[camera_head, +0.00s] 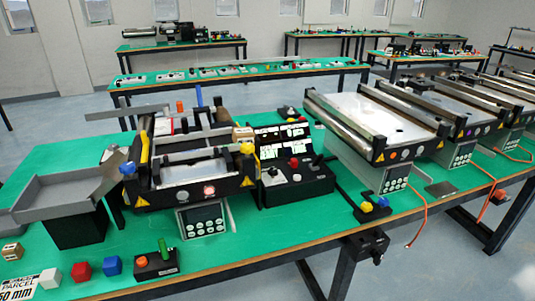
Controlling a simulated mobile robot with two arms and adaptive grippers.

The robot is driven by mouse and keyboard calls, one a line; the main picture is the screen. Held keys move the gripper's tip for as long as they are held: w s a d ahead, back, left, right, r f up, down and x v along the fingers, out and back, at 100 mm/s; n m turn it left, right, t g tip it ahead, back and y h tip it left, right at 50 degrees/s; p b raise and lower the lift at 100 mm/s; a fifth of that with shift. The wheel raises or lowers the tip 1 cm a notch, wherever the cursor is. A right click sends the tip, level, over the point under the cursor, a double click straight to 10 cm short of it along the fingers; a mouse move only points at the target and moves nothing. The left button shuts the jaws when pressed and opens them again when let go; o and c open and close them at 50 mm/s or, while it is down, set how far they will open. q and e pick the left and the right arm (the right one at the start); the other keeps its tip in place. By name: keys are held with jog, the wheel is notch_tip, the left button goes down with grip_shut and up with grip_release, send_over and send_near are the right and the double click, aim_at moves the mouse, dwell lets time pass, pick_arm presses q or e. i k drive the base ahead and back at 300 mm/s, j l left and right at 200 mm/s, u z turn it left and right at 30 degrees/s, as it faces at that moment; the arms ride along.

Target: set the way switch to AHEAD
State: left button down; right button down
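No control is clearly readable as the way switch. A black control console (297,188) with lit displays, a red knob (294,163) and small levers stands at the middle of the green table. A small black box (155,264) near the front left carries an upright green lever (163,249) and an orange button (141,261). Labels and switch positions are too small to read. Neither of my grippers can be made out.
A conveyor unit (193,192) with a keypad (203,220) stands left of the console. A grey chute (68,191) is at its left. Coloured cubes, including a red one (81,272), lie at front left. More conveyors (372,120) stand right. A dark block (366,246) sits at the table's front edge.

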aim_at(162, 243)
jog(key=j, duration=0.75)
jog(key=k+j, duration=0.15)
jog(key=j, duration=1.35)
jog(key=k+z, duration=0.05)
